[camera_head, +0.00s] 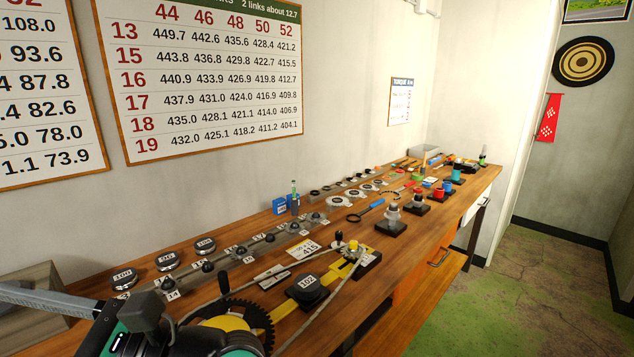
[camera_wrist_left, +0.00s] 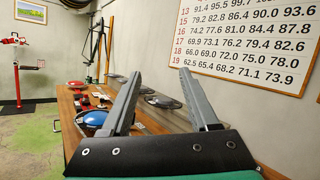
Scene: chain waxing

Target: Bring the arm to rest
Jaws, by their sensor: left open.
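My left gripper (camera_wrist_left: 161,74) fills the lower part of the left wrist view, its two grey fingers spread apart with nothing between them. In the head view the left gripper (camera_head: 45,299) is at the lower left, pointing left above the near end of the wooden bench (camera_head: 455,205). One long grey finger shows there, reaching the left edge of the picture. The green and black wrist partly covers the big dark chainring (camera_head: 245,309); contact cannot be told. My right gripper is in neither view.
A grey box (camera_head: 35,290) is by the left finger. Green floor (camera_head: 520,295) at right is clear.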

